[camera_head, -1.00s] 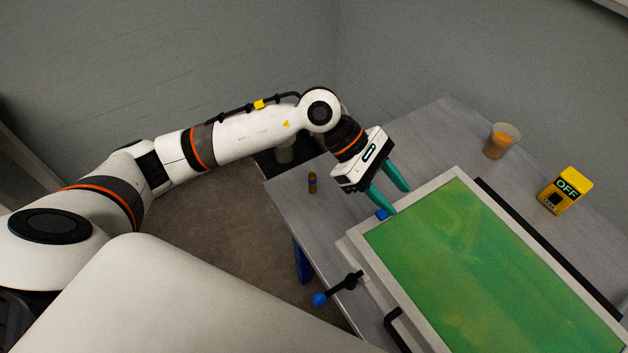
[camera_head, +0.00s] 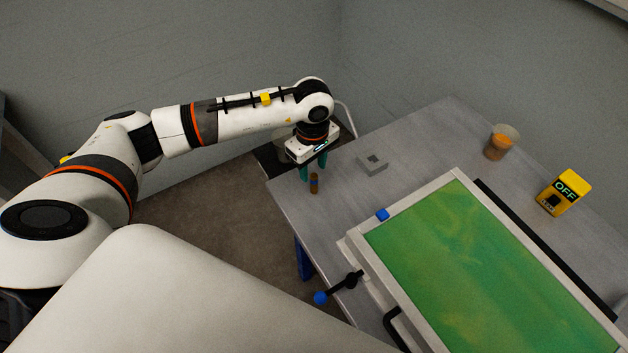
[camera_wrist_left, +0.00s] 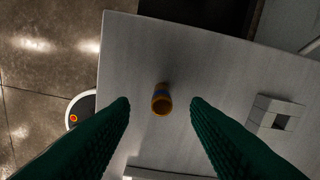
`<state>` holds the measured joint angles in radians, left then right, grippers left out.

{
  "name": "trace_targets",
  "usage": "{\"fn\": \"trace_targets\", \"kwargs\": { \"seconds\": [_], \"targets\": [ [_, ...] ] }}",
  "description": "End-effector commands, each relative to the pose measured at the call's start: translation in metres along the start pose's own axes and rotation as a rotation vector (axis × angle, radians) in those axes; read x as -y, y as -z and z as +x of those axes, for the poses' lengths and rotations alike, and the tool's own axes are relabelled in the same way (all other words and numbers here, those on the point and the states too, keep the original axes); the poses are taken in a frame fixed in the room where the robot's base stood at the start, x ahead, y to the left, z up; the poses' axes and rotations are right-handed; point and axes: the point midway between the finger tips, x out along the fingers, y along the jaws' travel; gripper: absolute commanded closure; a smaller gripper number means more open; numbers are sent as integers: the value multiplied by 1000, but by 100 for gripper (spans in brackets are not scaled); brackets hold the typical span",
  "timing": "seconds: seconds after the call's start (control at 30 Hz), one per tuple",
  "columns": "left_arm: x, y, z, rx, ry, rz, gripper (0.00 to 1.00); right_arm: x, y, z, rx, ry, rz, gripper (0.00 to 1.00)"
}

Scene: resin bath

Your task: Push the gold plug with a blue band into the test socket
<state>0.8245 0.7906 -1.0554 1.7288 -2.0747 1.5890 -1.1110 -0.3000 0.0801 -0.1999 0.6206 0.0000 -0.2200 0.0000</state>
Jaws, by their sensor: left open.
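The gold plug with a blue band (camera_head: 314,184) stands upright near the left edge of the grey table. In the left wrist view the plug (camera_wrist_left: 161,100) shows in the middle, between my fingertips with clear gaps on both sides. My left gripper (camera_head: 313,169) is open and empty, just behind and above the plug; its teal fingers show in the left wrist view too (camera_wrist_left: 160,103). The test socket (camera_head: 372,165) is a grey block with a square opening, right of the plug; it also shows at the right of the left wrist view (camera_wrist_left: 265,105). My right gripper is out of view.
A cup of orange liquid (camera_head: 498,147) and a yellow box reading OFF (camera_head: 564,192) stand behind. The table (camera_head: 420,150) around the socket is clear.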

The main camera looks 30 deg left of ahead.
Motion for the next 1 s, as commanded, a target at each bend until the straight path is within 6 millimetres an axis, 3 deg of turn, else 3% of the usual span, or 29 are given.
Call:
{"fn": "trace_targets", "kwargs": {
  "seconds": [0.3, 0.57, 0.6, 0.87, 1.0],
  "targets": [
    [1, 3, 42, -3, -3, -1, 57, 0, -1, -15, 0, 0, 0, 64],
    [2, 2, 47, -2, 0, 0, 57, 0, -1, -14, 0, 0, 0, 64],
    [2, 2, 47, -2, 0, 0, 59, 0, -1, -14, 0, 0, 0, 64],
    [2, 2, 47, -2, -1, 0, 100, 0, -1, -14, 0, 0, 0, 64],
    [2, 2, 46, -2, 0, 0, 100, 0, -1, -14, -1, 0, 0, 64]
  ]
}}
